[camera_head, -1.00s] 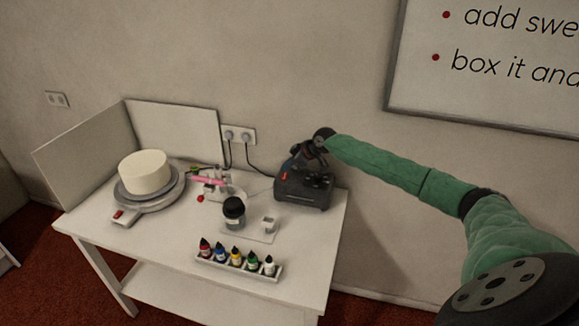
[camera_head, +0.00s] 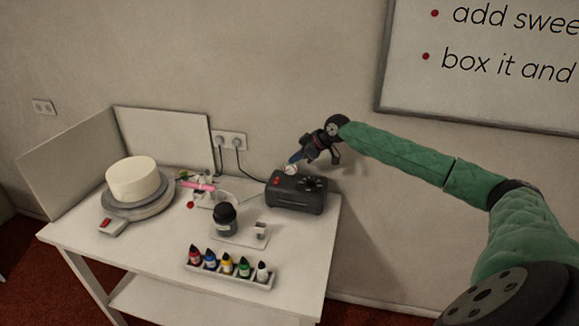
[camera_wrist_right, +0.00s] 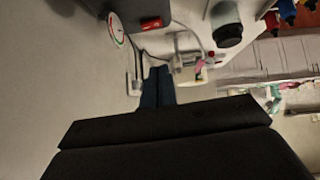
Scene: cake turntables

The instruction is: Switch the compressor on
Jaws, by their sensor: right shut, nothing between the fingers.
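The compressor (camera_head: 297,197) is a dark box on the table's back right corner, with a round gauge (camera_head: 291,169) and a red switch (camera_head: 276,181) on it. My right gripper (camera_head: 295,159) is shut and empty, above and behind the compressor, apart from the switch. In the right wrist view, the shut fingers (camera_wrist_right: 158,85) point toward the table, with the gauge (camera_wrist_right: 116,29) and the red switch (camera_wrist_right: 153,23) beyond them at the upper left. The switch's position is too small to tell. My left gripper is not in view.
A white cake (camera_head: 134,178) stands on a turntable (camera_head: 137,208) at the left. A pink airbrush (camera_head: 197,186), a black-lidded jar (camera_head: 224,219) and a rack of colour bottles (camera_head: 228,276) are on the table (camera_head: 170,257). A wall socket (camera_head: 230,142) is behind.

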